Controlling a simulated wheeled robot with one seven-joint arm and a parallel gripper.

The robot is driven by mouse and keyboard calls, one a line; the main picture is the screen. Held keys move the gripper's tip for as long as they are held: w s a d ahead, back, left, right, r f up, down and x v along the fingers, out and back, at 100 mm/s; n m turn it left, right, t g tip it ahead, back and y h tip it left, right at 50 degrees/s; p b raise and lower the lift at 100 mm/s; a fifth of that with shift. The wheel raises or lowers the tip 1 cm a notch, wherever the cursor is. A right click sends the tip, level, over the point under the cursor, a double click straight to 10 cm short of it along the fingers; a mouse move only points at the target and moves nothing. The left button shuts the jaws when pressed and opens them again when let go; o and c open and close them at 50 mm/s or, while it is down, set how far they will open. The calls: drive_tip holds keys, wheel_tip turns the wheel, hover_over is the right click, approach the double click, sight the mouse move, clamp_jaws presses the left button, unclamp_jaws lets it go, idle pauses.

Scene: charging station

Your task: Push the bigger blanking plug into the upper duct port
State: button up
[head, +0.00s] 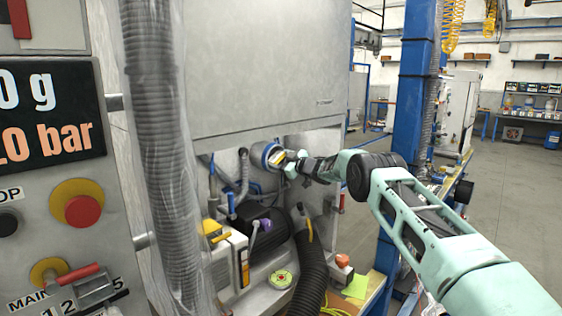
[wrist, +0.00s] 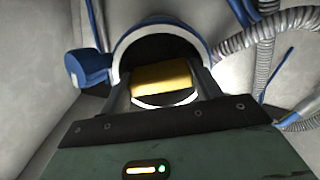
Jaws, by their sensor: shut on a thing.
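The upper duct port (wrist: 205,48) has a blue collar with a pale inner rim around a dark opening; a blue clamp block sits at its left. In the head view, this blue-rimmed port (head: 258,153) shows in the recess under the big grey cabinet. My gripper (wrist: 163,82) is shut on a yellow piece, which I take to be the bigger blanking plug (wrist: 165,75). The plug is in front of the opening, inside the collar's outline; how deep it sits cannot be told. In the head view my gripper (head: 284,160) is at the port, and the plug is mostly hidden.
Grey corrugated hoses (wrist: 255,35) run right of the port. A black hose (head: 309,265) and a dark motor (head: 265,232) lie below my arm. A blue post (head: 410,100) stands right, behind my arm.

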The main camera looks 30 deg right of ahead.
drive_tip(key=shift+w+a, duration=0.25)
drive_tip(key=shift+w, duration=0.3)
drive_tip(key=o, duration=1.5)
drive_tip(key=shift+o, duration=0.2)
drive_tip(key=shift+f, duration=0.1)
drive_tip(key=shift+s+d, duration=0.15)
drive_tip(key=shift+s, duration=0.05)
drive_tip(key=b+v, duration=0.4)
drive_tip(key=v, duration=1.3)
drive_tip(key=shift+r, duration=0.2)
